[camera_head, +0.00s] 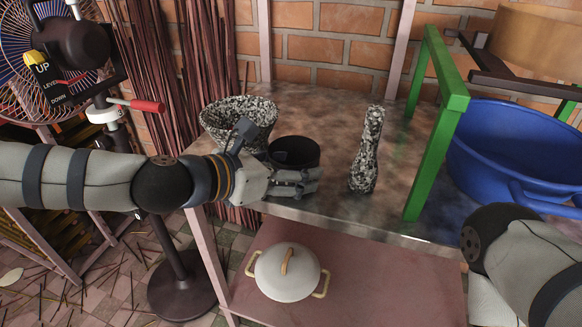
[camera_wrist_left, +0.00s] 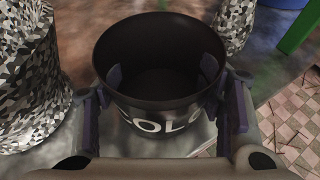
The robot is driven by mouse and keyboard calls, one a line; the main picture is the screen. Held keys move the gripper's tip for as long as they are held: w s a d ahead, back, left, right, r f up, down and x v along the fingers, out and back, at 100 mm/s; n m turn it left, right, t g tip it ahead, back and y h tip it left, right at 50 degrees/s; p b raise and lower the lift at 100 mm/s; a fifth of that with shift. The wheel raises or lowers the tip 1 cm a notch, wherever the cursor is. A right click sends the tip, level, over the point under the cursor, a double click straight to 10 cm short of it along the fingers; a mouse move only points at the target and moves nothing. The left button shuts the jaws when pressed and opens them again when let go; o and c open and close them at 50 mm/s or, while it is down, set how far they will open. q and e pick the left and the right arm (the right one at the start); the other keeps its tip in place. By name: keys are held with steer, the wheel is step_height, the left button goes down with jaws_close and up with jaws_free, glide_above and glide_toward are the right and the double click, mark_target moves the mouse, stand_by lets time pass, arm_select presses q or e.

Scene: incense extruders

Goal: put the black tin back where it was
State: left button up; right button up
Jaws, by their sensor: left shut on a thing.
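The black tin (camera_head: 294,151) is a dark open-topped can near the front edge of the metal table, between a speckled bowl-shaped vessel and a speckled vase. My left gripper (camera_head: 296,181) is shut on it from the front. In the left wrist view the tin (camera_wrist_left: 160,75) is upright and looks empty, with white letters on its near side. The fingers of my left gripper (camera_wrist_left: 162,112) lie on both sides of its wall. I cannot tell whether its base touches the table. Part of my right arm shows at the lower right; its gripper is out of view.
The speckled bowl-shaped vessel (camera_head: 240,122) stands close behind and left of the tin. The speckled vase (camera_head: 367,150) stands to the right, with bare tabletop (camera_head: 335,205) between. A green frame (camera_head: 433,130) and blue basin (camera_head: 515,150) are farther right. A lidded pot (camera_head: 287,272) sits on the lower shelf.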

arm_select(q)
steer(key=shift+f, duration=0.15)
steer(key=o, duration=1.2)
